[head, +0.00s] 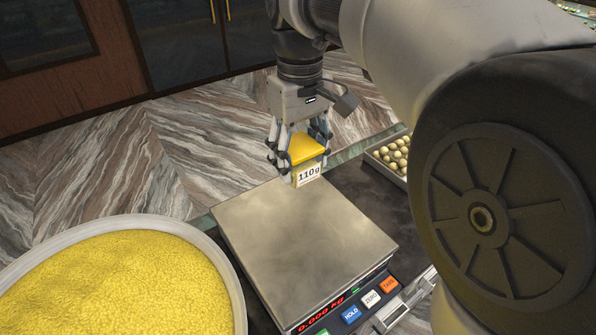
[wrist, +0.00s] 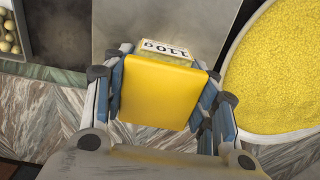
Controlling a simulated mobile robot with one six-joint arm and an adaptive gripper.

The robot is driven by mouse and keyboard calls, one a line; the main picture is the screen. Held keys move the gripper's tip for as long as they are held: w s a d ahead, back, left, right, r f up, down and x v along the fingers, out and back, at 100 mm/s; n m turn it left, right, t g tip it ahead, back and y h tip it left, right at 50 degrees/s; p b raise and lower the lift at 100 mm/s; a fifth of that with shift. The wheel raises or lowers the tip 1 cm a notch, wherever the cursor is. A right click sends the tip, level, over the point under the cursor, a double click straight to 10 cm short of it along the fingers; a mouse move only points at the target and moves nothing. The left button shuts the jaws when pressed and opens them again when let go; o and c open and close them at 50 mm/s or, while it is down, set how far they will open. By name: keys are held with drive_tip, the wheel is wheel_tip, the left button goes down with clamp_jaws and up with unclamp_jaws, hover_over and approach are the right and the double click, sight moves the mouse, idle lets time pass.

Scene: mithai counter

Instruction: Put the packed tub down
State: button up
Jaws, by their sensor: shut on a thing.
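My gripper (head: 299,150) is shut on a small yellow-lidded tub (head: 307,150) with a white label reading 110g. It holds the tub upright in the air near the far edge of the scale's steel plate (head: 300,235). The wrist view shows the tub's yellow lid (wrist: 158,92) between the two fingers, with the label (wrist: 167,48) on the side towards the scale plate (wrist: 130,22). The scale's display (head: 322,314) reads 0.000 kg, and its plate is bare. The tub's underside is hidden.
A large round pan of yellow granules (head: 115,285) stands left of the scale. A tray of round pale sweets (head: 391,155) sits on the dark counter behind it at the right. Beyond the counter edge is the patterned floor (head: 150,160).

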wheel_tip(320, 180, down, 15)
drive_tip(key=shift+f+b, duration=0.2)
drive_tip(key=shift+b, duration=0.25)
drive_tip(key=shift+f, duration=0.15)
drive_tip(key=o, duration=1.1)
